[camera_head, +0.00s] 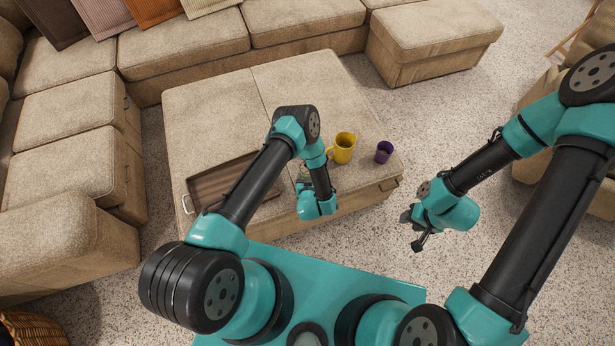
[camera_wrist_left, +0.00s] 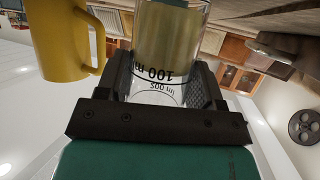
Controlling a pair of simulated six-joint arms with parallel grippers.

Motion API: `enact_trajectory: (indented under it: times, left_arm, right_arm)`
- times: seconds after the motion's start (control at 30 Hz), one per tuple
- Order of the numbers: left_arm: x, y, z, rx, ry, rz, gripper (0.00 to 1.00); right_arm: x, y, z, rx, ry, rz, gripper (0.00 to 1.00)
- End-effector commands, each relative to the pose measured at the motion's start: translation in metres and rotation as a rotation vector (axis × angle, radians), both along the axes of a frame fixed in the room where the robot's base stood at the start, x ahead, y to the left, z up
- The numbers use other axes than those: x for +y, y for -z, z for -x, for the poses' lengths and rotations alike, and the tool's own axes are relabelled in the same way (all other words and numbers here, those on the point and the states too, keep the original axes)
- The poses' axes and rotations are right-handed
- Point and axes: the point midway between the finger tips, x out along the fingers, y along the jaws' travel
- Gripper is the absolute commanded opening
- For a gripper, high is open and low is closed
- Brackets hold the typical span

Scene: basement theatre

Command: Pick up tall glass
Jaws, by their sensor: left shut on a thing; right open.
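The tall glass (camera_wrist_left: 170,45) is clear, with dark measuring marks reading 100 and 500, in the left wrist view. It stands between the two black fingers of my left gripper (camera_wrist_left: 165,85), which are shut on its sides. In the head view my left gripper is over the front of the ottoman, beside the tray, mostly hidden by my own arm. The glass is hardly visible there, and I cannot tell whether it touches the ottoman top. My right gripper (camera_head: 412,231) is open and empty, above the carpet to the right of the ottoman.
A yellow mug (camera_head: 343,149) and a small purple cup (camera_head: 384,152) stand on the beige ottoman (camera_head: 215,115), right of my left gripper. The mug also shows close by in the left wrist view (camera_wrist_left: 58,40). A brown wooden tray (camera_head: 215,184) lies left. The ottoman's back is clear.

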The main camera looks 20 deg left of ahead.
Motion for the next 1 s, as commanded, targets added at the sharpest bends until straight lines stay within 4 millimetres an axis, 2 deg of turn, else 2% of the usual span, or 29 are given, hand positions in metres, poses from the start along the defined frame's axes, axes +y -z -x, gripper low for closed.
enact_trajectory:
  times: [0.47,0.93,1.0]
  left_arm:
    - [0.000,-0.005,0.000,0.000,0.000,0.000,0.27]
    - [0.000,-0.035,-0.001,-0.002,0.001,0.000,0.27]
    - [-0.002,-0.035,0.005,0.001,0.002,-0.001,0.27]
  right_arm:
    - [0.000,0.000,0.000,0.000,0.000,0.000,0.43]
    - [0.000,0.000,0.000,0.000,0.000,0.000,0.43]
    - [0.000,0.000,0.000,0.000,0.000,0.000,0.43]
